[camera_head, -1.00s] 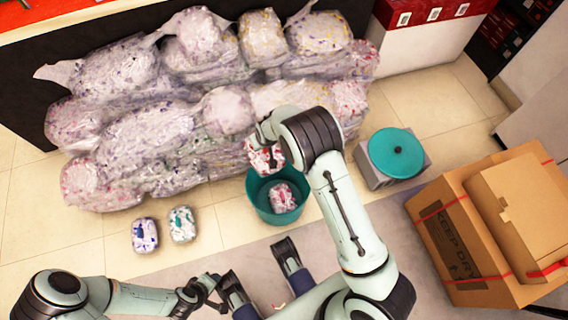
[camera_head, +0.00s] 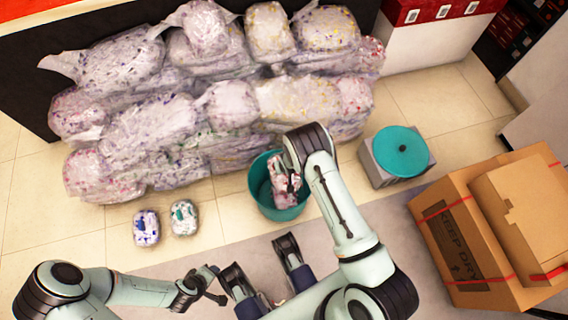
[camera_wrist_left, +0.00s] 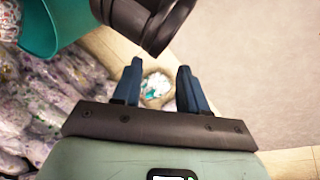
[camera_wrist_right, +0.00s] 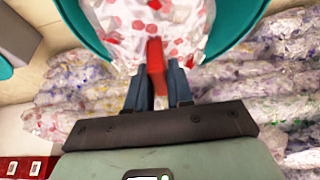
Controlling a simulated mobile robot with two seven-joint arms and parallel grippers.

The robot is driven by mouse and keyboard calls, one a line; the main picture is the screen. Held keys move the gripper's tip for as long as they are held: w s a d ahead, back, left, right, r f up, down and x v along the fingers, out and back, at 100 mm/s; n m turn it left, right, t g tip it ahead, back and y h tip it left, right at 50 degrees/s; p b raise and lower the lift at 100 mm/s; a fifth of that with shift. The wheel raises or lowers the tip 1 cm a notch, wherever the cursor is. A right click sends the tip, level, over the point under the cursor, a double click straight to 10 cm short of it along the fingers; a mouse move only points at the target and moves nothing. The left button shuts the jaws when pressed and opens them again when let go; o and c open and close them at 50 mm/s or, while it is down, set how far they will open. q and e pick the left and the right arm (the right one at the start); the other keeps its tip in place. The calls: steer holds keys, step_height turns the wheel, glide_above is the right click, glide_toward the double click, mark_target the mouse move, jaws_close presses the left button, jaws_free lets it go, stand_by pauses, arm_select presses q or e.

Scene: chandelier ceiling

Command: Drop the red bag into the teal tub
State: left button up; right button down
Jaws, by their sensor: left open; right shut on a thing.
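The red bag, a clear bag with red and white bits (camera_head: 277,168), is held by my right gripper (camera_head: 294,180) at the mouth of the teal tub (camera_head: 258,187). In the right wrist view the fingers (camera_wrist_right: 158,90) are shut on its red strap, with the bag (camera_wrist_right: 120,22) beyond and the tub's rim (camera_wrist_right: 236,22) around it. Another red-and-white bag (camera_head: 284,200) appears lower in the tub, partly hidden. My left gripper (camera_head: 218,284) is empty, away from the tub; its fingers (camera_wrist_left: 158,85) are open in the left wrist view.
A blue-patched bag (camera_head: 146,228) and a teal-patched bag (camera_head: 184,217) lie on the floor left of the tub. A heap of large clear bags (camera_head: 170,110) stands behind. A grey box with a teal lid (camera_head: 402,152) and cardboard boxes (camera_head: 480,240) stand right.

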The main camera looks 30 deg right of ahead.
steer(key=shift+f+b, duration=0.45)
steer(key=shift+f, duration=0.55)
arm_select(q)
steer(key=shift+w+a+f+t, duration=0.15)
steer(key=shift+w+a+f, duration=0.15)
steer(key=shift+w, duration=0.25)
steer(key=shift+w+a+f+t, duration=0.2)
steer(key=shift+w+f, duration=0.15)
steer(key=shift+w, duration=0.15)
arm_select(e)
steer(key=c, duration=0.9)
jaws_free()
arm_select(q)
steer(key=s+d+r+g+p, duration=0.2)
steer(key=s+d+r+p, duration=0.1)
steer(key=s+r+p, duration=0.1)
steer(key=s+r, duration=0.1)
steer(key=s, duration=0.1)
steer(key=shift+s+d+h, duration=0.2)
steer(key=shift+s+h, duration=0.2)
arm_select(e)
steer(key=v, duration=1.3)
steer(key=shift+s+r, duration=0.1)
steer(key=shift+r, duration=0.05)
arm_select(q)
steer(key=shift+g, duration=0.25)
